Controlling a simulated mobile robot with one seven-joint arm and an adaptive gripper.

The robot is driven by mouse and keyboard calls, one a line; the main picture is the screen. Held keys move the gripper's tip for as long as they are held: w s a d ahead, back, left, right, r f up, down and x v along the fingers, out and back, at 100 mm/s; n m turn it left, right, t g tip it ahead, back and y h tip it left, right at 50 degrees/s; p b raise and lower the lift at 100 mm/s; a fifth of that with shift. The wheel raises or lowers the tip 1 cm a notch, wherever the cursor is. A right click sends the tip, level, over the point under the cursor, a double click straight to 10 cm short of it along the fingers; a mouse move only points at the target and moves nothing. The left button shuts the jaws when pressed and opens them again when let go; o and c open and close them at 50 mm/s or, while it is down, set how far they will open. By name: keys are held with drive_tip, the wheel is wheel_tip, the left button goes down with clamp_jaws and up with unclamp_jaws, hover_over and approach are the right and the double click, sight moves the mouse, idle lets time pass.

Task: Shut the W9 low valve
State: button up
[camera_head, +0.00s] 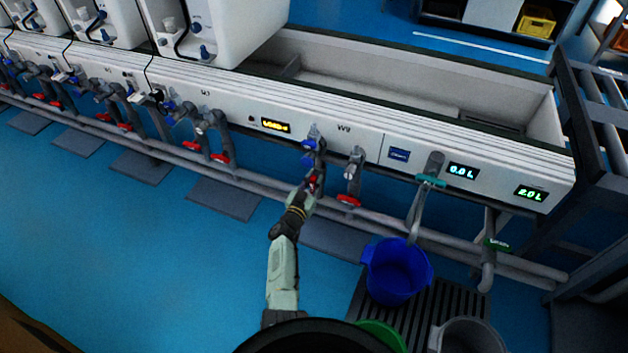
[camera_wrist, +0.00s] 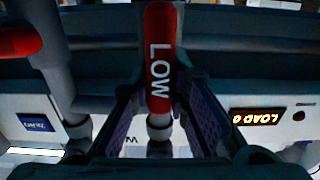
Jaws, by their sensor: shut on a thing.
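The W9 low valve handle shows in the wrist view as a red bar (camera_wrist: 159,50) with white LOW lettering, running lengthwise between the two fingers. My gripper (camera_wrist: 160,95) is closed on the handle from both sides. In the head view my gripper (camera_head: 309,188) is at the red handle (camera_head: 313,180) on the left pipe under the W9 panel (camera_head: 343,128). My gripper and arm partly cover the handle there. How far the valve is turned I cannot tell.
A blue-handled valve (camera_head: 310,145) sits just above. Another red handle (camera_head: 348,201) is close on the right. A horizontal pipe (camera_head: 390,222) runs below. A blue bucket (camera_head: 397,270) stands on the floor at right. The blue floor (camera_head: 130,250) at left is clear.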

drive_tip(key=shift+m, duration=0.4)
clamp_jaws()
drive_tip(key=m, duration=0.1)
drive_tip(key=m+b, duration=0.1)
drive_tip(key=m, duration=0.1)
drive_tip(key=d+m, duration=0.1)
drive_tip(key=m, duration=0.1)
drive_tip(key=shift+s+f, duration=0.2)
drive_tip(key=shift+f, duration=0.05)
drive_tip(key=m, duration=0.2)
drive_tip(key=m+b, duration=0.1)
drive_tip(key=m, duration=0.1)
drive_tip(key=m+b, duration=0.1)
drive_tip(key=m, duration=0.1)
drive_tip(key=shift+s+d+f, duration=0.1)
drive_tip(key=shift+d+f, duration=0.15)
drive_tip(key=o, duration=0.8)
unclamp_jaws()
